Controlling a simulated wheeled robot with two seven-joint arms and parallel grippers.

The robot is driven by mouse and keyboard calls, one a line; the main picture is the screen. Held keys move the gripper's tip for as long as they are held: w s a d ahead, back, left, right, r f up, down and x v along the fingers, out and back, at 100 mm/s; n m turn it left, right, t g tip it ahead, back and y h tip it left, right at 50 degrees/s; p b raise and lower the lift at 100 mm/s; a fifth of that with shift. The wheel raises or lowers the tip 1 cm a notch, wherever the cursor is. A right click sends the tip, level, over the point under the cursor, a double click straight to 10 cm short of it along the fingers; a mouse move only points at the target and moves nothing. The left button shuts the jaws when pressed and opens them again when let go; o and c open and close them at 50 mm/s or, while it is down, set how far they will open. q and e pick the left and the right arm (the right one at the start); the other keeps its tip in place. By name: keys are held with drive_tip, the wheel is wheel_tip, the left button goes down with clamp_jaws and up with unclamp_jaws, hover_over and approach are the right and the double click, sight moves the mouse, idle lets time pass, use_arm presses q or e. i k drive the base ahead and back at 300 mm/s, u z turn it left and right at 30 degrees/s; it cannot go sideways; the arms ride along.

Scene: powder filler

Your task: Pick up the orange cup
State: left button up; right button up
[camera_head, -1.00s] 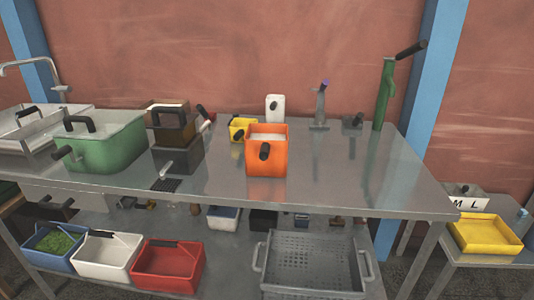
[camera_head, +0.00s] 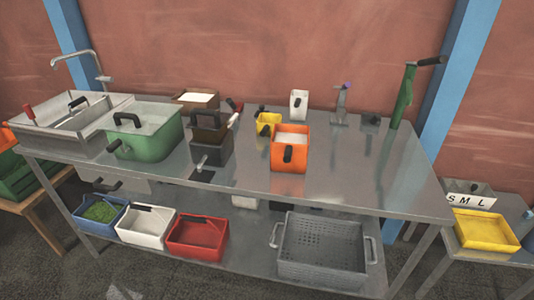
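The orange cup (camera_head: 289,153) is a square, open-topped container with a black handle on its front face and something whitish inside. It stands upright on the steel table (camera_head: 340,180), a little right of the middle of the view. A smaller yellow cup (camera_head: 268,124) stands just behind it to the left. Neither of my grippers shows in the head view.
A green pot (camera_head: 147,142) and dark boxes (camera_head: 211,135) stand left of the cup. A white container (camera_head: 299,103) and a green lever tool (camera_head: 403,97) stand behind. Table space right of the cup is clear. Bins and a grey basket (camera_head: 322,250) sit on the lower shelf.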

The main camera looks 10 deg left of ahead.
sight(289, 144)
drive_tip(key=z, duration=0.3)
drive_tip(key=k, duration=0.25)
drive_tip(key=u, duration=1.35)
drive_tip(key=i, duration=1.3)
drive_tip(key=z, duration=0.6)
